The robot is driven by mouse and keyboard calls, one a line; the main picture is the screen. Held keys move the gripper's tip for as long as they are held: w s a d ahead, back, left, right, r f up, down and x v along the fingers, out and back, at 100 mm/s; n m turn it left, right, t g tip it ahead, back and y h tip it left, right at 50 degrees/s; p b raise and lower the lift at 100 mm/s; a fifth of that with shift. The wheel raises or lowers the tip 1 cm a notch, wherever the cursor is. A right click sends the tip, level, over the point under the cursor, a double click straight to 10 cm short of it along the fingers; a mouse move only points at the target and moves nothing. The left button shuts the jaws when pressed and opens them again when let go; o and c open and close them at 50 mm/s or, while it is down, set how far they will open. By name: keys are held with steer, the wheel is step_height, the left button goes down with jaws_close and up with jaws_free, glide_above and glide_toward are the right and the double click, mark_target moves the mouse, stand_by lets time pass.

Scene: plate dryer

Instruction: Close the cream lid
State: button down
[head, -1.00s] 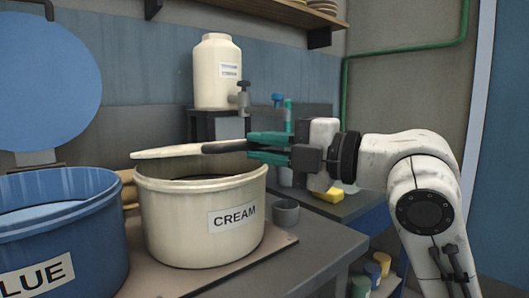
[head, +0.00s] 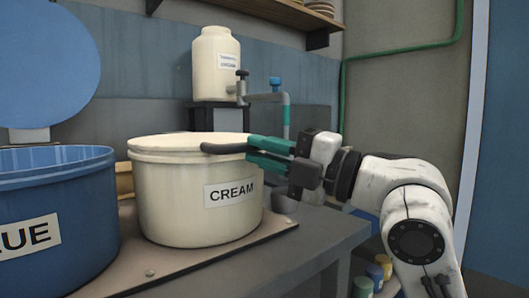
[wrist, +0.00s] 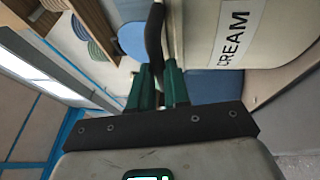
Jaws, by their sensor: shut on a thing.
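The cream tub (head: 172,205) stands upright on a board, its CREAM label facing me. Its pale lid (head: 180,141) lies nearly flat across the top, with no opening visible under it from here. A dark handle (head: 220,148) sticks out at the lid's right front edge. My gripper (head: 252,149), with green fingers, is shut on this handle at the tub's right side. In the wrist view the dark handle (wrist: 154,35) runs up from between the green fingertips (wrist: 161,72), beside the tub wall (wrist: 200,30).
A blue tub (head: 60,205) stands close on the left, its round blue lid (head: 45,65) raised. A cream jar (head: 216,65) and a tap (head: 265,97) are behind. A small grey cup (head: 284,204) sits right of the cream tub. The front right counter is clear.

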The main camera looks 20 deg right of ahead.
steer(key=shift+a+f, duration=0.15)
steer(key=shift+f, duration=0.3)
steer(key=c, duration=1.3)
jaws_free()
steer(key=shift+o, duration=1)
steer(key=shift+r, duration=0.1)
steer(key=p+v, duration=0.1)
steer(key=v, duration=0.9)
steer(key=shift+s+d, duration=0.3)
